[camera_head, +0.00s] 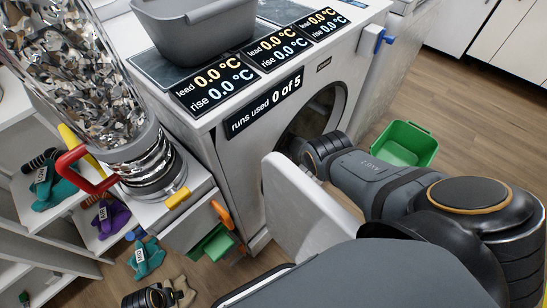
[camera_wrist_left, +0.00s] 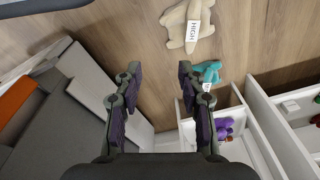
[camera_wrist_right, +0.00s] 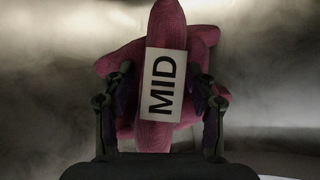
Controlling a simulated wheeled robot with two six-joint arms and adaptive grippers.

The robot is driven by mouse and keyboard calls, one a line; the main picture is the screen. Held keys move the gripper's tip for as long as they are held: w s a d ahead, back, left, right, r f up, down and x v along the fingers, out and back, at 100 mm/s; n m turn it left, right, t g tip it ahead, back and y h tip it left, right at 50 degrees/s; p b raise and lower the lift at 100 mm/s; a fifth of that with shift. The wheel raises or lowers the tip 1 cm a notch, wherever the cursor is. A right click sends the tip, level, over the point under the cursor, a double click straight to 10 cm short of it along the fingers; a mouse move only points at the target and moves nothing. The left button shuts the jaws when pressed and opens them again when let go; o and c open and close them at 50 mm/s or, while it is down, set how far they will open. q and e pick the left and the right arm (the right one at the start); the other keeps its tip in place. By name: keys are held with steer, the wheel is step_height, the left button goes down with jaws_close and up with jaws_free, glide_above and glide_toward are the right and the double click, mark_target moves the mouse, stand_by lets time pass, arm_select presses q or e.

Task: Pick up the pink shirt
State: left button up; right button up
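The pink shirt (camera_wrist_right: 205,38), with a white MID label, fills the middle of the right wrist view. My right gripper (camera_wrist_right: 163,72) is open, its fingers apart on either side of the label and over the shirt's side lobes. I cannot tell whether they touch it. In the head view my right arm reaches into the round door opening of the white washing machine (camera_head: 350,70), which hides its gripper and the pink shirt. My left gripper (camera_wrist_left: 160,72) is open and empty above the floor, by a tan shirt (camera_wrist_left: 190,22) labelled HIGH.
The machine's door (camera_head: 305,210) stands open beside my right arm. A green bin (camera_head: 403,143) is on the floor at right. A grey tub (camera_head: 195,30) sits on the machine. Shelves at left hold teal (camera_head: 52,188) and purple shirts (camera_head: 110,217); a teal shirt (camera_head: 146,258) lies lower.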

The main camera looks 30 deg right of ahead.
steer(key=c, duration=1)
jaws_close()
steer(key=shift+r, duration=0.15)
